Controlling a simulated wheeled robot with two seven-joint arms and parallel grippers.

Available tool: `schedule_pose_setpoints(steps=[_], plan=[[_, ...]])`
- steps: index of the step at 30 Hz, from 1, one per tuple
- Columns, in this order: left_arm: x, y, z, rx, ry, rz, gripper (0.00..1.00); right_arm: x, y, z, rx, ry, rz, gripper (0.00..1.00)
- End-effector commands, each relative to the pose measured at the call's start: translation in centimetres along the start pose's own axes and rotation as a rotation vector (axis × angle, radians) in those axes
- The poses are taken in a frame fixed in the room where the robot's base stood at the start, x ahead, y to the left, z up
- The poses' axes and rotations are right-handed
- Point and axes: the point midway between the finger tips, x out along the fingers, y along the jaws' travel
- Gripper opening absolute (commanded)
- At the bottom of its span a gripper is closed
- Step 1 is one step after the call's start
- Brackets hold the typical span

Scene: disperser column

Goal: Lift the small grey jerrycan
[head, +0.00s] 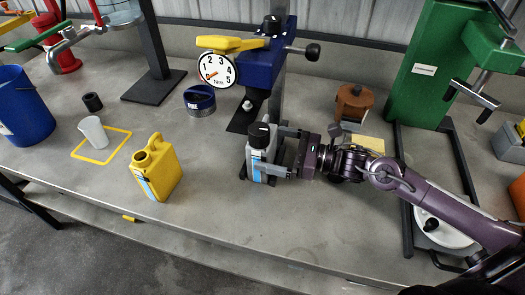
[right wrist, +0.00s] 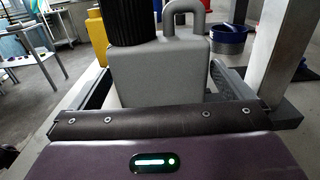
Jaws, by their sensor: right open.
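The small grey jerrycan (head: 255,164) stands upright on the grey bench, with a black cap and a blue-white label. In the right wrist view the jerrycan (right wrist: 158,75) fills the space between the fingers, its black ribbed cap and grey handle at the top. My right gripper (head: 272,151) reaches in from the right with one finger on each side of the can. Its jaws are open; I cannot tell whether either finger touches the can. My left gripper is not in view.
A yellow jerrycan (head: 162,173) stands to the left. Behind the grey can are a blue clamp stand with a dial (head: 216,70) and a blue round tin (head: 199,100). A brown container (head: 354,102) stands behind my right arm. The bench's front edge (head: 225,237) is close.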

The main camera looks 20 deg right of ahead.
Motion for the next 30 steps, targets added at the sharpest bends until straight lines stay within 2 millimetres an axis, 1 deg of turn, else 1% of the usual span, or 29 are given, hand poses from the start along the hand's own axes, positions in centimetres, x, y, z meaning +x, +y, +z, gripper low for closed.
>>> schedule_pose_setpoints(steps=[1, 3, 6, 14, 17, 29, 30], plan=[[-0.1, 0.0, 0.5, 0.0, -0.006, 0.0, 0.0, 0.9, 0.0, 0.3, -0.001, -0.004, 0.001, 1.0], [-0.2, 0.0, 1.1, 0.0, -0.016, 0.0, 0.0, 1.8, -0.1, 0.3, 0.0, -0.005, -0.001, 1.0], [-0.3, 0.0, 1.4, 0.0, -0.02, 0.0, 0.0, 2.6, -0.1, 0.2, -0.002, -0.001, -0.001, 1.0], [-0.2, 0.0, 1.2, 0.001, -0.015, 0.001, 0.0, 2.8, 0.0, 0.0, -0.001, 0.002, 0.0, 1.0], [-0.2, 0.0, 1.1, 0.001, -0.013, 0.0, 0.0, 2.8, 0.0, 0.0, -0.001, 0.001, 0.0, 0.88], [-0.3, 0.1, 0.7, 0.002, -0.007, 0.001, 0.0, 2.8, 0.0, 0.0, -0.001, 0.001, 0.0, 0.36], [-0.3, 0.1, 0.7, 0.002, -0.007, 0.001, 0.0, 2.9, 0.0, 0.2, -0.004, -0.003, 0.001, 0.31]])
